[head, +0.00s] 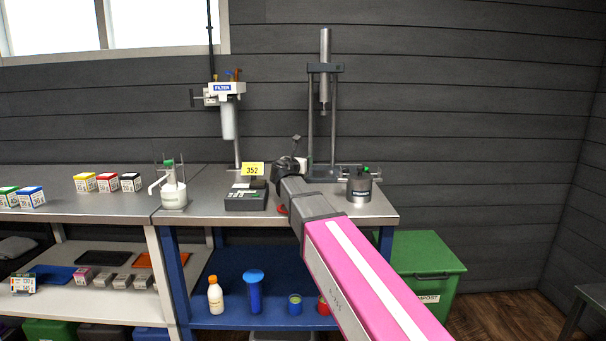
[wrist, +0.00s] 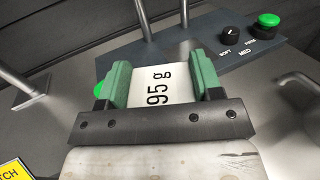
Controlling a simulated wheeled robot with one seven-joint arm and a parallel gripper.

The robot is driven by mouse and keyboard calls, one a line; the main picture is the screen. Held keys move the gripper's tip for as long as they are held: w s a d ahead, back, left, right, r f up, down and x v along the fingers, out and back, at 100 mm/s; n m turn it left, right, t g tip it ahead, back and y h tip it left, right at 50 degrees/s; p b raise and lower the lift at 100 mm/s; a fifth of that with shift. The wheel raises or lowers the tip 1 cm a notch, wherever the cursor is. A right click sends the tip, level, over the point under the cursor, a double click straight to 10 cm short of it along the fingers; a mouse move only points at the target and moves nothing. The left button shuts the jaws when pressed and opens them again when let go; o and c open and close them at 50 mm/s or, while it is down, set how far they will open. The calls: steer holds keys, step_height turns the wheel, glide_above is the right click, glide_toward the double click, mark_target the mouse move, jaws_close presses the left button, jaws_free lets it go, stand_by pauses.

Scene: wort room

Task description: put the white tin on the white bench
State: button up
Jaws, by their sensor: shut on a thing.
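My gripper (wrist: 164,78) has green fingers and is shut on a white thing marked "95 g", which looks like the white tin (wrist: 158,95). In the head view my gripper (head: 294,165) is above the back of the blue-legged bench, in front of the press, with a small bit of white at its end. My arm hides part of that bench. The white bench (head: 100,212), with white legs and a grey top, stands at the left, against the blue-legged bench.
Boxes in several colours stand on the white bench, including a yellow one (head: 84,182). The blue-legged bench (head: 225,218) carries a white jug (head: 173,194), a display box (head: 246,199), the press (head: 325,100) and a grey pot (head: 359,188). The white bench's front right top is clear.

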steer(key=shift+s+d+f, duration=0.25)
steer(key=shift+d+f, duration=0.05)
steer(key=shift+d, duration=0.1)
steer(key=shift+f, duration=1.95)
steer(key=shift+f, duration=0.15)
steer(key=o, duration=1)
